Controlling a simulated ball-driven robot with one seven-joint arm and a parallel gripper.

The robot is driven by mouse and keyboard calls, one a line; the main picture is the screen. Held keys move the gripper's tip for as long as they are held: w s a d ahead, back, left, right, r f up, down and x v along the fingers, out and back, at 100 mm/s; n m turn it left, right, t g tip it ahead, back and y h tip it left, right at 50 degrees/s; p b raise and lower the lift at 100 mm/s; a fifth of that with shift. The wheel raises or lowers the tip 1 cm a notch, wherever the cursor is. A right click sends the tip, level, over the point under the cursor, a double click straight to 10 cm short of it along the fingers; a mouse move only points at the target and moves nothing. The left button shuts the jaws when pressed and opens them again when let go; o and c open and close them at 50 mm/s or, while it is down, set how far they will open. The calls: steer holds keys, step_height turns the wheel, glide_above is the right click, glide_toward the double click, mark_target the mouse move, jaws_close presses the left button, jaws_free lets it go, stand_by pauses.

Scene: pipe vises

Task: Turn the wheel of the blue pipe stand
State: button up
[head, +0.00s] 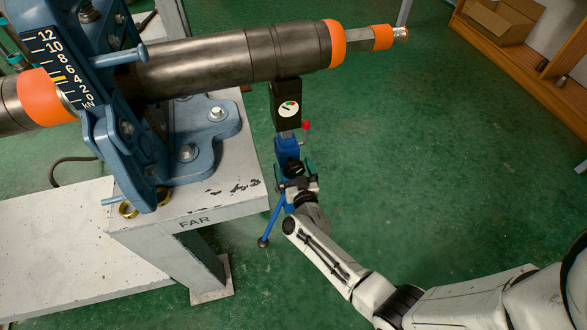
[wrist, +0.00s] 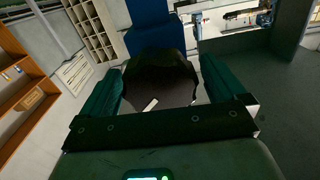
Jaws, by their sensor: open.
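The blue pipe stand (head: 286,147) stands on the floor beside the bench, below the pipe (head: 215,62). Its black top carries a round gauge (head: 288,109), and a red knob (head: 305,125) sticks out beside it. The stand's dark wheel (head: 295,169) is small and partly hidden by my gripper (head: 297,180). In the wrist view the dark wheel (wrist: 160,80), with a pale mark on it, fills the space between the green fingers of my gripper (wrist: 161,72). The fingers are open, one on each side of it. I cannot tell whether they touch it. Blue stand body (wrist: 147,38) shows behind.
A blue vise (head: 130,110) with a kN scale holds the pipe on the grey bench (head: 225,200) marked FAR. The bench corner is just left of the stand. A blue leg (head: 272,220) reaches the green floor, which is clear to the right. A wooden shelf (head: 530,60) stands far right.

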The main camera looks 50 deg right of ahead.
steer(key=c, duration=1)
steer(key=shift+m, duration=0.3)
steer(key=m+b, duration=0.1)
steer(key=m, duration=0.4)
steer(key=m+b, duration=0.1)
steer(key=m, duration=0.4)
steer(key=shift+s+d+f+m+b, duration=0.1)
steer(key=shift+m+b, duration=0.3)
steer(key=m+b, duration=0.1)
steer(key=m, duration=0.4)
steer(key=shift+m+b, duration=0.3)
steer(key=m+b, duration=0.1)
steer(key=m, duration=0.4)
steer(key=shift+s+f+m, duration=0.1)
steer(key=shift+m, duration=0.2)
